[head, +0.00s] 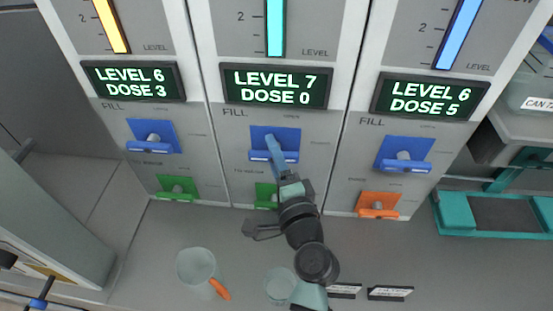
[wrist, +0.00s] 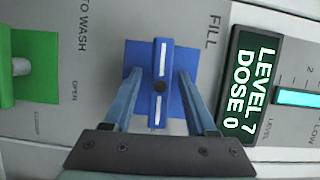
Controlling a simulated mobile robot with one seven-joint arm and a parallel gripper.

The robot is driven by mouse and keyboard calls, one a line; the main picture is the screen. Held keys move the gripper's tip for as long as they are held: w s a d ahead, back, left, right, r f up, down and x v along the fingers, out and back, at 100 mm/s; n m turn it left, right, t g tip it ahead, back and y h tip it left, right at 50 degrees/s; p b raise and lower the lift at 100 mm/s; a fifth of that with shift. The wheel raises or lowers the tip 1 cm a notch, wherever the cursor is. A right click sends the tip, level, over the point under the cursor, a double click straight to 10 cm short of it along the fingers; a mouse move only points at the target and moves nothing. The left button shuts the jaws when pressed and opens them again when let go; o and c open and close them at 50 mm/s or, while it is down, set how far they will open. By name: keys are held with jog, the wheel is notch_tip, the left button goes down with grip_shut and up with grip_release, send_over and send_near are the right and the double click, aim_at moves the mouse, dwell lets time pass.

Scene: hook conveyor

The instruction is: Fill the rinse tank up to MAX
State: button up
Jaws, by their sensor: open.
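The middle panel's blue FILL handle (head: 260,155) is a horizontal bar on a blue plate, below a display (head: 275,86) reading LEVEL 7, DOSE 0. Above it is a cyan level bar (head: 275,28); its top is out of view. My gripper (head: 279,150) is at this handle. In the wrist view my gripper (wrist: 160,72) is open, with one finger on each side of the blue handle (wrist: 160,105) and gaps between. The lettering TO WASH shows beside the green handle (wrist: 20,67). I cannot read a tank name or MAX mark.
The left panel's display (head: 133,81) reads LEVEL 6, DOSE 3; the right one (head: 430,96) reads LEVEL 6, DOSE 5. Blue handles (head: 153,146) (head: 403,167) flank mine. An orange handle (head: 377,208) is lower right. A jug (head: 197,268) stands below left.

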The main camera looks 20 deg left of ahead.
jog(key=b+v, duration=0.3)
jog(key=v, duration=1)
jog(key=shift+f, duration=0.1)
dwell(0.8)
